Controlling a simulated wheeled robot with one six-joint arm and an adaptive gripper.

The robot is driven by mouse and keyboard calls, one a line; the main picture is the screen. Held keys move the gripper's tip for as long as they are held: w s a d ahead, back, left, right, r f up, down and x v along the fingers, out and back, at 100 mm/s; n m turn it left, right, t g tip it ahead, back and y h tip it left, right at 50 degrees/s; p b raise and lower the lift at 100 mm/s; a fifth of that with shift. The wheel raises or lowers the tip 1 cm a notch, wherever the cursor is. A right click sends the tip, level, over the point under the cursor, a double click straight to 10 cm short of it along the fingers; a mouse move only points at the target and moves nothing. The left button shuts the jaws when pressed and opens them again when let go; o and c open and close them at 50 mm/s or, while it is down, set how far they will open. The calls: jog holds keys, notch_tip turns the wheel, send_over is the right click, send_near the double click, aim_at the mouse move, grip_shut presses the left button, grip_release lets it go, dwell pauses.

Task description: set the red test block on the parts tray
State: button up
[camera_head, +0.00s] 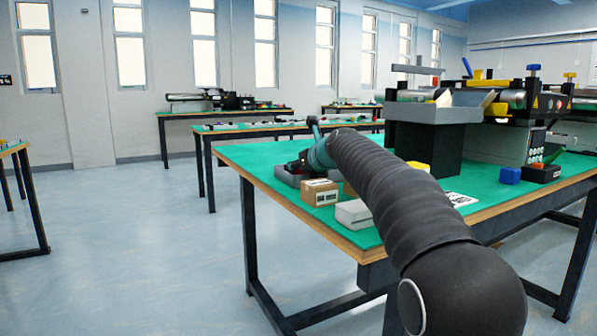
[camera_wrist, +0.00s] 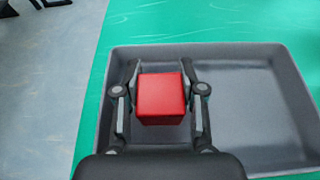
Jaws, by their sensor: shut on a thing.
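The red test block (camera_wrist: 161,99) is between the two fingers of my gripper (camera_wrist: 162,88) in the wrist view, and my gripper is shut on it. Behind the block in that view is the grey parts tray (camera_wrist: 262,118), a shallow rectangular tray with raised walls. The block shows over the left part of the tray; I cannot tell whether it touches the tray floor. In the head view the tray (camera_head: 287,179) lies near the left edge of the green table, and my gripper (camera_head: 298,166) is over it. The block is not visible there.
A cardboard box (camera_head: 320,193) stands close to the tray, with a pale grey block (camera_head: 354,214) nearer the front edge. A mini conveyor (camera_head: 505,100), a grey bin (camera_head: 432,109) and a blue block (camera_head: 510,175) are to the right. The table edge (camera_wrist: 97,80) is left of the tray.

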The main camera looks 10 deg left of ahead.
jog(key=o, duration=1.2)
jog(key=shift+c, duration=0.2)
jog(key=v, duration=1.2)
